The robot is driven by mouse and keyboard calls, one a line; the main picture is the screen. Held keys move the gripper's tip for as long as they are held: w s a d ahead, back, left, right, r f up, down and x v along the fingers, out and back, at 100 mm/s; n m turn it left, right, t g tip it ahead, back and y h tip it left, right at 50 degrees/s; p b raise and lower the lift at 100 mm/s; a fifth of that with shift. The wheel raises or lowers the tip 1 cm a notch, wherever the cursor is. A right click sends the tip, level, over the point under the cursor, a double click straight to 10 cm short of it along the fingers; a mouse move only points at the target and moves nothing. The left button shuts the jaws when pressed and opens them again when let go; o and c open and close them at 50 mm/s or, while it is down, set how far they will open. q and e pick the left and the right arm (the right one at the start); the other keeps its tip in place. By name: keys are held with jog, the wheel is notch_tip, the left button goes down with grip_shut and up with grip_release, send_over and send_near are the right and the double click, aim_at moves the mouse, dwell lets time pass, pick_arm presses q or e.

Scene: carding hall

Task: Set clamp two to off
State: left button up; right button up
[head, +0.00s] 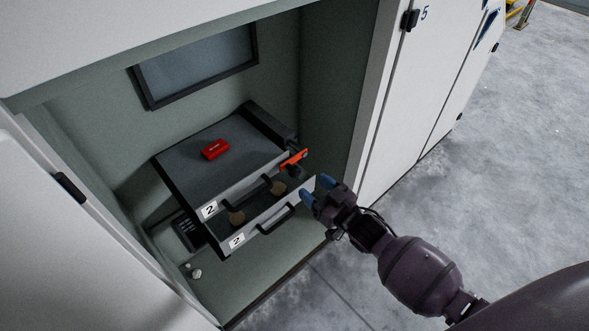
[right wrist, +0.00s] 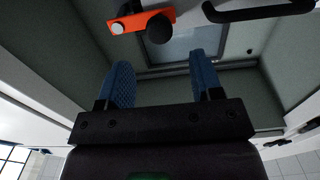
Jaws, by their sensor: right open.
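An orange lever (head: 292,159), likely the clamp, sits at the right end of the drawer unit (head: 190,160) inside the open cabinet bay. Two labels reading 2 mark the unit's front: an upper label (head: 209,209) and a lower label (head: 237,240). My right gripper (head: 315,190) is open and empty, just right of the unit's front and a little below the lever, apart from it. In the right wrist view the orange lever (right wrist: 143,21) with a black round knob (right wrist: 160,28) shows at the top, beyond the blue fingers (right wrist: 160,70). My left gripper is out of view.
A red block (head: 215,149) lies on top of the unit. The lower drawer has a black handle (head: 275,219). A keypad (head: 187,232) is left of the unit. A white cabinet door marked 5 (head: 405,90) stands at the right.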

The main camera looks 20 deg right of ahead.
aim_at(297, 173)
jog(key=x, duration=0.4)
jog(key=b+x, duration=0.1)
jog(key=x, duration=0.1)
jog(key=shift+w+f, duration=0.15)
jog(key=shift+f, duration=0.1)
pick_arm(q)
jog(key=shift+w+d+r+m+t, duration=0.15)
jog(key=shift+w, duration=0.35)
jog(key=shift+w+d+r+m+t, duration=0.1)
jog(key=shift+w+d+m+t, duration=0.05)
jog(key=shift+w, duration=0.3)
pick_arm(e)
jog(key=shift+w+a+r, duration=0.15)
jog(key=shift+w+a, duration=0.1)
jog(key=shift+w, duration=0.45)
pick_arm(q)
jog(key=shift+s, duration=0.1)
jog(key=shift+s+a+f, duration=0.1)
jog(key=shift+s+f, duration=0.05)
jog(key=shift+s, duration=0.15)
pick_arm(e)
grip_shut()
